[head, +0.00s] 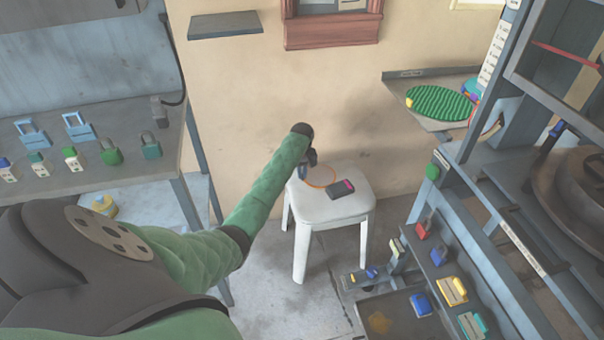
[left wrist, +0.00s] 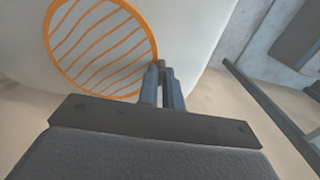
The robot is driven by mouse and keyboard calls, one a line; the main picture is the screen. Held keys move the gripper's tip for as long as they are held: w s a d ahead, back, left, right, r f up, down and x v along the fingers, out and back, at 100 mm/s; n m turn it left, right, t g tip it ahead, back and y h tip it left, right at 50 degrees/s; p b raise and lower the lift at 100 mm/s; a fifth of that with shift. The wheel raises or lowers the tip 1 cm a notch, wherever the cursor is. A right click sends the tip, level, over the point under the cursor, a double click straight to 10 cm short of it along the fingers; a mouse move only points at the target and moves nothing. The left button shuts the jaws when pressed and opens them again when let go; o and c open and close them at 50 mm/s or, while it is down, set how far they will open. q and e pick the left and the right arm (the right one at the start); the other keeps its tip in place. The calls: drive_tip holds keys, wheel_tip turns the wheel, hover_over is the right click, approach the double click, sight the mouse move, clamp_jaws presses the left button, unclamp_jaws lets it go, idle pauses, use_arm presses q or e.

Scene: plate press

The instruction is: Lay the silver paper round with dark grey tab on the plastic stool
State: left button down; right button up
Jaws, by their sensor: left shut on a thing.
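The silver paper round (left wrist: 85,45) has an orange rim and orange stripes, and fills the upper left of the left wrist view. In the head view the round (head: 322,177) shows as a thin orange ring over the back of the white plastic stool's seat (head: 320,210). My left gripper (head: 305,172) is shut at the round's edge. In the left wrist view its fingers (left wrist: 162,75) close on a small dark grey tab at the rim. The round looks flat and close to the seat; I cannot tell whether it touches. My right gripper is not in view.
A green striped round with a yellow tab (head: 440,102) is on a wall shelf at right. Benches with several padlocks stand left and right. Floor shows around the stool (head: 302,255).

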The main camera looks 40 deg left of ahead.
use_arm(q)
drive_tip(key=shift+f, duration=0.1)
drive_tip(key=c, duration=1.6)
unclamp_jaws()
drive_tip(key=shift+o, duration=0.2)
wheel_tip(320, 180, up, 12)
drive_tip(key=shift+p, duration=0.35)
